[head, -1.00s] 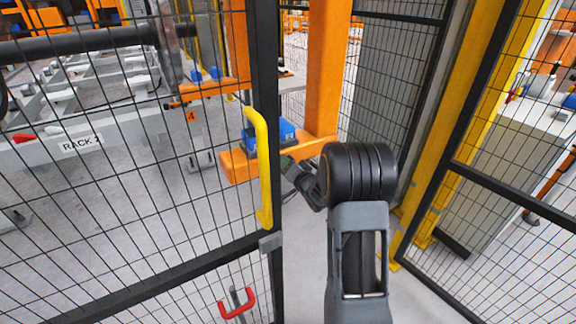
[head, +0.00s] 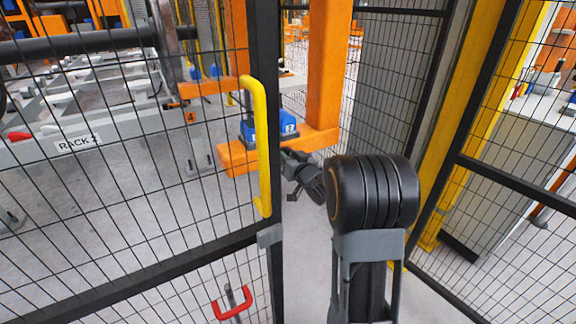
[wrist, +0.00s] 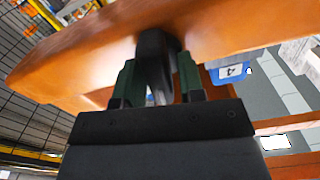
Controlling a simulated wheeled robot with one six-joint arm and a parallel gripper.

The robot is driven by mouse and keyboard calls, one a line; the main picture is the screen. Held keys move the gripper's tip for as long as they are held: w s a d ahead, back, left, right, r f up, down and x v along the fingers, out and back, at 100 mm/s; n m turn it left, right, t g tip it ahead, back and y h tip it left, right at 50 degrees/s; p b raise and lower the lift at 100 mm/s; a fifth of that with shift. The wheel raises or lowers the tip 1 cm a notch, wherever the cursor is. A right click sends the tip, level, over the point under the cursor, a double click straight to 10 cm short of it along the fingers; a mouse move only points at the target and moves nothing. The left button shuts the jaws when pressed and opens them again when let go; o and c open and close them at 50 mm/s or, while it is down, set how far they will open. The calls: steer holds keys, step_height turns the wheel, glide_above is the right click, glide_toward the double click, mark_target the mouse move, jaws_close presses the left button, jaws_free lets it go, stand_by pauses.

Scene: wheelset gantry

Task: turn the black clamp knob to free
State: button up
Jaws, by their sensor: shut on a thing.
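The black clamp knob (wrist: 153,48) hangs at the underside of an orange beam in the wrist view. My gripper (wrist: 158,78) has its two dark green fingers on either side of the knob and is shut on it. The fingertips are close under the beam. In the head view my gripper (head: 287,157) is small, just below the orange beam (head: 240,158) and partly behind the dark gate post. The knob cannot be made out there. A blue block (head: 284,128) sits on the beam above.
A mesh gate with a yellow handle (head: 262,150) and a red latch handle (head: 232,303) stands left of my arm. Mesh fence and a yellow post (head: 455,130) stand to the right. My arm passes through the opening between. An orange column (head: 326,70) rises behind.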

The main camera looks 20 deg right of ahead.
steer(key=n+b, duration=0.1)
steer(key=n, duration=0.1)
steer(key=n+b, duration=0.1)
steer(key=b, duration=0.1)
steer(key=n+b, duration=0.2)
steer(key=shift+a+f+n, duration=0.1)
steer(key=shift+f+n, duration=0.15)
steer(key=shift+n, duration=0.05)
steer(key=shift+a+r+n+b, duration=0.1)
steer(key=shift+n+b, duration=2.05)
steer(key=shift+n, duration=0.45)
steer(key=o, duration=0.7)
steer(key=shift+c, duration=0.2)
steer(key=shift+s+r, duration=0.1)
steer(key=s+d+p, duration=0.1)
steer(key=s+p, duration=0.1)
steer(key=s, duration=1.1)
steer(key=shift+s+d+p, duration=0.25)
steer(key=shift+s+p, duration=0.05)
steer(key=shift+p, duration=0.1)
